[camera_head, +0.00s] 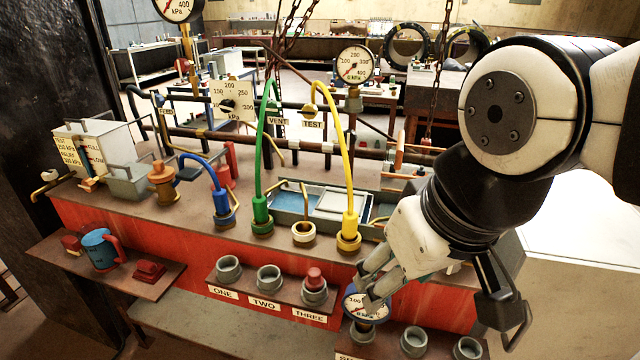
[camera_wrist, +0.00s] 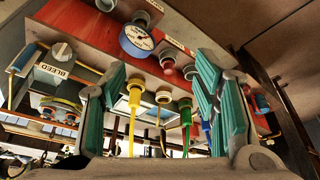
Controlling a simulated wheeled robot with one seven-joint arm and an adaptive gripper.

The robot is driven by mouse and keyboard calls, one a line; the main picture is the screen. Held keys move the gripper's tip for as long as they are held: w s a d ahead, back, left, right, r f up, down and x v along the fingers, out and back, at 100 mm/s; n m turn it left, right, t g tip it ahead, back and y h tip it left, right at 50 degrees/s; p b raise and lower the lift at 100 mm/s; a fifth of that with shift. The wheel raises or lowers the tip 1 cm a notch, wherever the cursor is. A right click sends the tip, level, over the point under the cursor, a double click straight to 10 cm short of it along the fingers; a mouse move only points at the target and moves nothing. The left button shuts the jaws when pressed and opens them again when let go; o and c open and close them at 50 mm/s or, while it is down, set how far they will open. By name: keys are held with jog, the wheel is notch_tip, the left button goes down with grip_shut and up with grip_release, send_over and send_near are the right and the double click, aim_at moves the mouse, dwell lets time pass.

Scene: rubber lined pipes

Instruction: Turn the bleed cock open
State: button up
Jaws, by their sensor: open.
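The bleed cock shows in the wrist view as a pale round knob (camera_wrist: 63,51) beside a white BLEED label (camera_wrist: 51,70), at the left. In the head view I cannot make it out; my arm covers that end of the bench. My gripper (camera_head: 378,280) is over the right front of the red bench in the head view, partly in front of a blue-rimmed gauge. In the wrist view my gripper (camera_wrist: 160,72) has its green-padded fingers wide apart with nothing between them held. The knob lies outside the left finger, apart from it.
The blue-rimmed gauge (camera_wrist: 136,40) is near my fingertips. Yellow (camera_head: 349,170), green (camera_head: 260,160) and blue (camera_head: 205,165) hoses rise from the bench. A shelf of cups (camera_head: 265,287) labelled ONE, TWO, THREE juts from the front. Hanging chains (camera_head: 436,90) are behind.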

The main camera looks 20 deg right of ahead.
jog(key=w+d+f+m+g+y, duration=0.1)
jog(key=w+d+m, duration=0.2)
jog(key=w+d, duration=0.35)
jog(key=w+d+m+g+y, duration=0.1)
jog(key=w+d+m, duration=0.15)
jog(key=d, duration=0.75)
jog(key=d+f+m, duration=0.2)
jog(key=d+f, duration=0.2)
jog(key=d, duration=0.6)
jog(key=x, duration=1.3)
jog(key=shift+w+a+f, duration=0.1)
jog(key=shift+a+f, duration=0.2)
jog(key=c, duration=1.2)
